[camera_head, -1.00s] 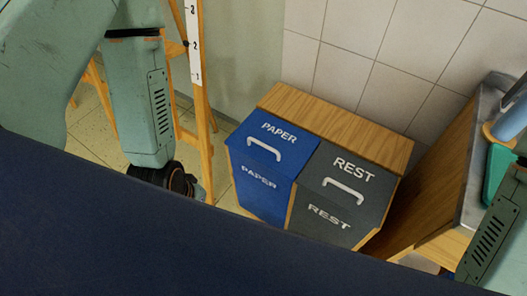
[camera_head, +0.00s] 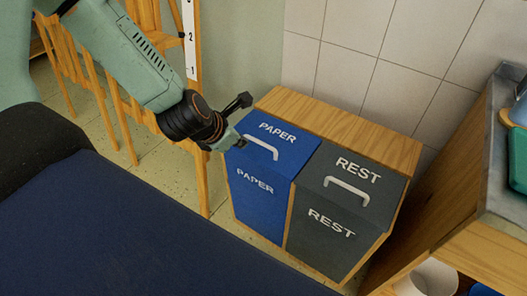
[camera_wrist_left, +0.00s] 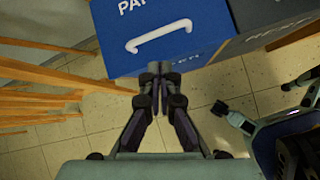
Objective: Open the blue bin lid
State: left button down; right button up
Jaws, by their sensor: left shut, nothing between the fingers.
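The blue bin (camera_head: 258,195) is marked PAPER and has a blue lid (camera_head: 272,136) with a pale bar handle (camera_head: 262,147). The lid is closed. My left gripper (camera_head: 242,142) is at the lid's left edge in the head view, close to the handle's left end; whether it touches cannot be told. In the left wrist view the gripper (camera_wrist_left: 154,70) is shut and empty, just below the handle (camera_wrist_left: 158,36) and apart from it in the picture. My right gripper does not show clearly in the head view.
A dark grey REST bin (camera_head: 330,215) with its own handle adjoins the blue bin on the right, in one wooden cabinet (camera_head: 340,122). A wooden easel (camera_head: 195,150) stands on the left. A counter with a metal top (camera_head: 500,170) is on the right.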

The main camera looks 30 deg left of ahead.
pick_arm(q)
jog(key=n, duration=0.2)
jog(key=n+b, duration=0.2)
jog(key=b, duration=0.4)
send_near(260, 151)
jog(key=x, duration=0.4)
jog(key=shift+f, duration=0.2)
jog(key=shift+w+d+f+b, duration=0.1)
jog(key=shift+w+f+b, duration=0.25)
jog(key=shift+w, duration=0.1)
jog(key=shift+r, duration=0.1)
